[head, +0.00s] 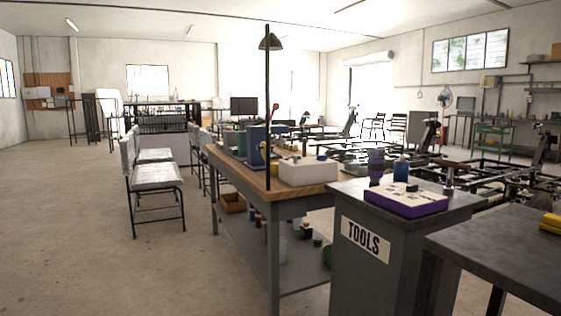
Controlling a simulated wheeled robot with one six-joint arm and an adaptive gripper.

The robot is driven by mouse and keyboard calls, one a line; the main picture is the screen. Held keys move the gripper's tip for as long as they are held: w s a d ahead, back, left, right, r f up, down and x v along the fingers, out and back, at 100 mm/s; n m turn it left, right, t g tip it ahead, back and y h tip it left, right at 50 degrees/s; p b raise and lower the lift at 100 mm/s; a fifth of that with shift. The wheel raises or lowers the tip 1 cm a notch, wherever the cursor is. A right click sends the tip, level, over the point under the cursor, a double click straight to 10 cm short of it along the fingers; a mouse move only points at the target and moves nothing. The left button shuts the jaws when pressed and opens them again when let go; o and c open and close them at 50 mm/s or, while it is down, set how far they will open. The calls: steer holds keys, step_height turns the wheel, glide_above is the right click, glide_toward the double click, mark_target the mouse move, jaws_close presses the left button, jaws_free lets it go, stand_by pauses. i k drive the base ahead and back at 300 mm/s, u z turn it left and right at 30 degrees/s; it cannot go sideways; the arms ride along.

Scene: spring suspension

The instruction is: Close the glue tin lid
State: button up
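I cannot make out for certain a glue tin or its lid in the head view. My gripper is not in view.
A purple box with a white top (405,203) is on the cabinet. A white block (308,172) and a tall black lamp (267,110) are at the workbench. A dark table (505,250) fills the right foreground. Chairs (157,175) stand left. The left floor is clear.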

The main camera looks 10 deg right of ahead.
mark_target(262, 148)
steer(key=u, duration=0.5)
steer(key=i, duration=0.7)
steer(key=u, duration=0.8)
steer(key=i, duration=0.8)
steer(key=z, duration=0.7)
steer(key=i, duration=0.85)
steer(key=z, duration=0.85)
